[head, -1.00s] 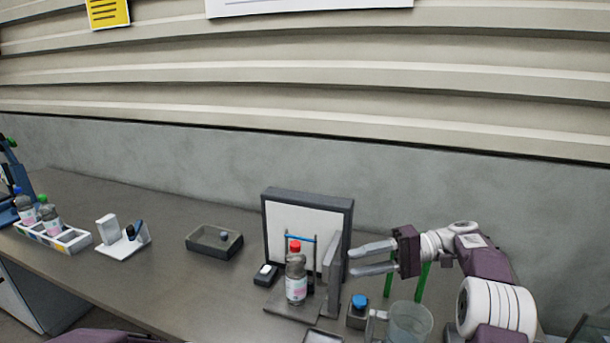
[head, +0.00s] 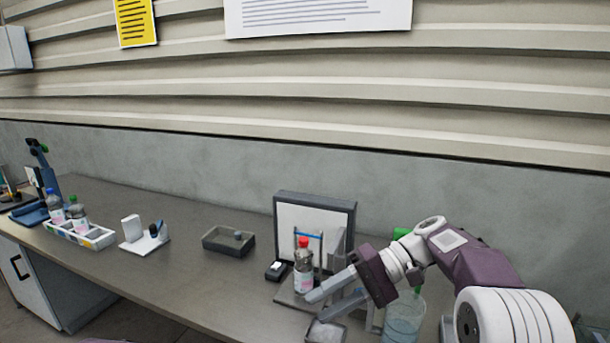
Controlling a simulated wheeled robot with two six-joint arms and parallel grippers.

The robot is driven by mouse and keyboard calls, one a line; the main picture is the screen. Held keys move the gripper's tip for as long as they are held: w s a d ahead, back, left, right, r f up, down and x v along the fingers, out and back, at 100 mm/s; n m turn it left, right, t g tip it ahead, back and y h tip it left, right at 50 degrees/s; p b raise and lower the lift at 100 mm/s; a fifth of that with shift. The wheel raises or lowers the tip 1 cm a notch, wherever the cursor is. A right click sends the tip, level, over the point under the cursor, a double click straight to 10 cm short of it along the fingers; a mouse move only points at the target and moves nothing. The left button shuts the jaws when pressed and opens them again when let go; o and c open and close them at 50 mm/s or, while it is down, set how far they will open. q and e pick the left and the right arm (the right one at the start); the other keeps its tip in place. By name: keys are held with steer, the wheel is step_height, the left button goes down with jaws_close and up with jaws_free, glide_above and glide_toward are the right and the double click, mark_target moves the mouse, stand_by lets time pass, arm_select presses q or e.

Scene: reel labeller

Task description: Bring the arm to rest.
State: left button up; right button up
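My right gripper (head: 335,300) is open, with its two grey fingers pointing left and down, in front of the labelling stand at the right of the bench. No object shows between the fingers. The red-capped bottle (head: 304,278) stands upright on the stand's base, just left of the fingertips; I cannot tell whether they touch. The stand (head: 282,195) has a dark frame and a white back panel, partly hidden by my gripper. My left gripper is not in view.
A small tray (head: 325,332) lies below the fingers. A dark open box (head: 229,243), a white holder (head: 133,230) and a white rack (head: 97,240) with bottles stand to the left. Bench between them is clear.

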steer(key=s+d+f+t+h, duration=0.1)
steer(key=s+d+f+h, duration=0.3)
steer(key=f, duration=0.3)
steer(key=s+d+f+m+h, duration=0.1)
steer(key=s+d+f+h, duration=0.2)
steer(key=s+f, duration=0.35)
steer(key=s+d+f+t+h, duration=0.1)
steer(key=s+d+f+h, duration=0.3)
steer(key=f, duration=0.4)
steer(key=shift+w+d+f+t+h, duration=0.6)
steer(key=shift+w+d+f+t, duration=0.55)
steer(key=shift+d, duration=0.25)
